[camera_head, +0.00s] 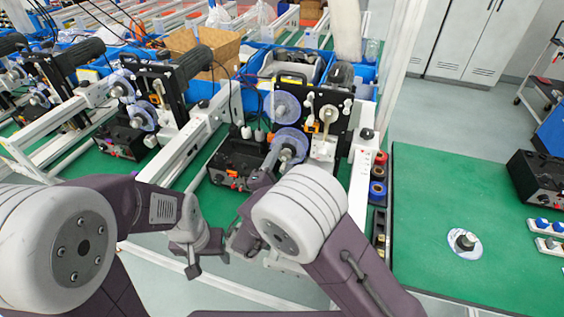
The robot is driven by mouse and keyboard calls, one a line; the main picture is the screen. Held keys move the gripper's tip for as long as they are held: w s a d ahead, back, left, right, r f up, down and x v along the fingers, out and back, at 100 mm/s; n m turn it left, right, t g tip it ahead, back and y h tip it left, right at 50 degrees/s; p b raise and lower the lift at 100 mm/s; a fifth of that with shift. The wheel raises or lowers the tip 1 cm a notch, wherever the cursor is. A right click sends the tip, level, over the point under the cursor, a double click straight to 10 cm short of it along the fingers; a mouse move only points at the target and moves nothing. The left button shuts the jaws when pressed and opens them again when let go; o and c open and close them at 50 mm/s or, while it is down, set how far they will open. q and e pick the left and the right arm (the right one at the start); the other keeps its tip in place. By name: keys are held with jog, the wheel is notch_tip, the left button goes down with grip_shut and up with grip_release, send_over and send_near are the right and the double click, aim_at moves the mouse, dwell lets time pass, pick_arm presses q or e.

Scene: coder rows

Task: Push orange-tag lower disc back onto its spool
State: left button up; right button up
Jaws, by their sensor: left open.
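The nearest coder (328,112) stands at the centre, with a black plate and a small orange patch (312,126) beside its discs. Its lower disc (291,138) is translucent blue, around a grey spool hub (286,155). I cannot tell whether the disc sits fully on the spool. The upper disc (282,106) is above it. My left gripper (191,266) is left of and below the lower disc, open and apart from it. My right gripper (262,181) is just below and left of the lower disc, partly hidden by my arm; its jaws and any contact are unclear.
A black box (236,163) stands left of the lower disc. Coloured rolls (378,173) stand in a rack at right. A round disc with a hub (465,243) lies on the mostly clear green table (435,205). More coders (160,88) stand at left.

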jog(key=b+v, duration=0.1)
jog(key=v, duration=0.8)
